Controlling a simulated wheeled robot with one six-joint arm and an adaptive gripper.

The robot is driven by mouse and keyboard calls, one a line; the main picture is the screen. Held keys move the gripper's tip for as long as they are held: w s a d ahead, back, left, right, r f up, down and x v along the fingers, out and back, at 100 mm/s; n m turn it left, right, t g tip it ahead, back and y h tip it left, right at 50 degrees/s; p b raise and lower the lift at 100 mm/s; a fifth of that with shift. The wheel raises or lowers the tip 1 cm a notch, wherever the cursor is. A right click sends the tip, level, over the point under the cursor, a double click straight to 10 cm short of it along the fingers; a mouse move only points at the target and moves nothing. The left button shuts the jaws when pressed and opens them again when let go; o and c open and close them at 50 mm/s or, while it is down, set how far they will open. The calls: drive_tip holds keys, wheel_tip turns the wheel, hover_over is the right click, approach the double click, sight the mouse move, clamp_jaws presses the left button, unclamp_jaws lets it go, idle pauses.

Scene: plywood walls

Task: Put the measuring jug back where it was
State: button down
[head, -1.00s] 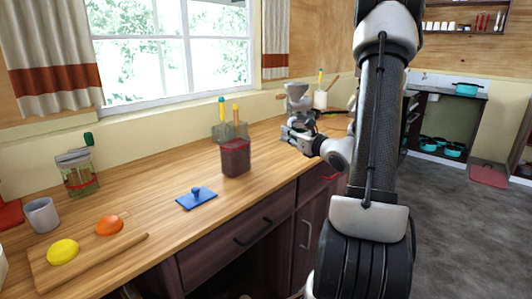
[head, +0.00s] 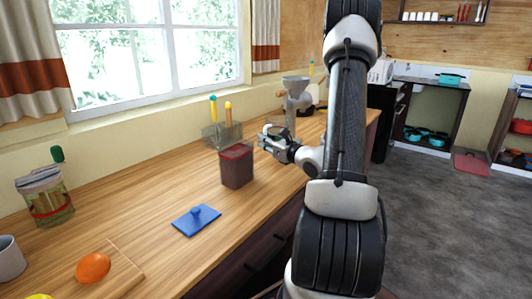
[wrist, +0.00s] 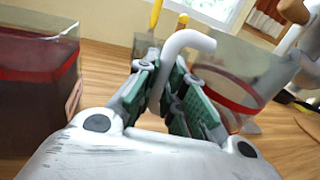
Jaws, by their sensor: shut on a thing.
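My gripper (head: 268,142) is over the counter, just right of the dark red container. In the wrist view, its green-padded fingers (wrist: 170,98) are closed around a pale curved handle. The handle appears to belong to the measuring jug (wrist: 235,85), a clear vessel with a red band, seen just right of and beyond the fingers. The jug's base and part of its body are hidden by the fingers and wrist. In the head view the jug is mostly hidden and too small to make out clearly.
The dark red container (head: 237,168) stands close left of my gripper; it also shows in the wrist view (wrist: 35,85). Behind is a clear utensil holder (head: 222,134). A grey grinder (head: 296,95) stands beyond. A blue lid (head: 196,219) lies in front, with bare wood around it.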

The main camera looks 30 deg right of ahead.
drive_tip(key=shift+f, duration=2.05)
drive_tip(key=shift+f, duration=0.15)
drive_tip(key=c, duration=1.5)
unclamp_jaws()
